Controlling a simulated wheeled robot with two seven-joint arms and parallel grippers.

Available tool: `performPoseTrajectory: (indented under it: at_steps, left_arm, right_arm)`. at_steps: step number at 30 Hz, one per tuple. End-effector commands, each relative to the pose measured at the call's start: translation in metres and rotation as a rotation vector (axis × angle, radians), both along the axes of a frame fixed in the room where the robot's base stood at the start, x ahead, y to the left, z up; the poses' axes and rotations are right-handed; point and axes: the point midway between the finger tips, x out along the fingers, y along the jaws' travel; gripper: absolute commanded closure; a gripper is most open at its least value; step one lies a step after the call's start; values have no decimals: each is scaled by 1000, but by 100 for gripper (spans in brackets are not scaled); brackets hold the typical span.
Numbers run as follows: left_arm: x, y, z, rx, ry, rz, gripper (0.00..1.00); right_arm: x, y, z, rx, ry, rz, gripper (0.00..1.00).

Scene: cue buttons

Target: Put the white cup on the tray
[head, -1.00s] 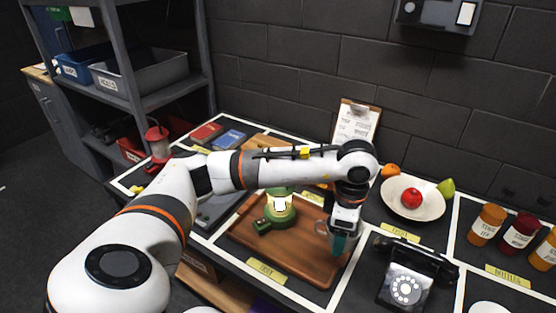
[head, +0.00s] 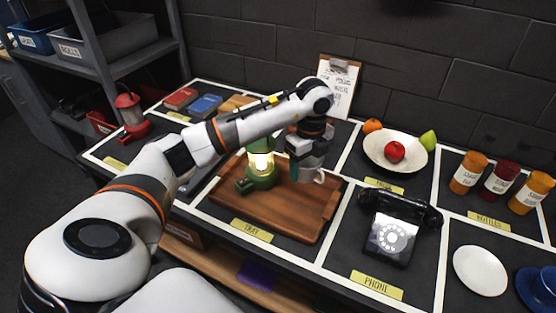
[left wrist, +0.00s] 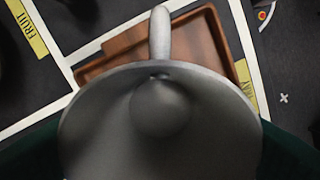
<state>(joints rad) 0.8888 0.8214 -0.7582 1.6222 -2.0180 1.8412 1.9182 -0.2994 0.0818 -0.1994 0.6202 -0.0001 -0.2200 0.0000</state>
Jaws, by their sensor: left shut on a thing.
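The white cup (left wrist: 160,115) fills much of the left wrist view, its open mouth facing the camera and its handle pointing up in the picture. In the head view only a small pale part of the cup (head: 319,176) shows; the gripper hides the rest. My left gripper (head: 305,168) is shut on the cup, over the back right part of the brown wooden tray (head: 275,218). I cannot tell whether the cup touches the tray. The tray also shows behind the cup in the left wrist view (left wrist: 215,40). My right gripper is not in view.
A lit green lantern (head: 261,168) stands on the tray's left part, close to my gripper. A black phone (head: 396,230) and a white fruit bowl (head: 377,158) are on the right. The tray's front and middle are bare. A clipboard (head: 337,85) leans behind.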

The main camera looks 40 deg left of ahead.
Motion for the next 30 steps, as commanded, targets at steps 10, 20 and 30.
performPoseTrajectory:
  at_steps: [10, 20, 30]
  left_arm:
    - [0, 1, -52, -1, 4, 50, 56]
    - [0, 1, -86, 0, 5, 49, 56]
    - [1, 1, -101, 0, 0, 47, 56]
  right_arm:
    - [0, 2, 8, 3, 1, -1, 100]
    - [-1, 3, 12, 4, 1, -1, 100]
    - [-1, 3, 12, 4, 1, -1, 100]
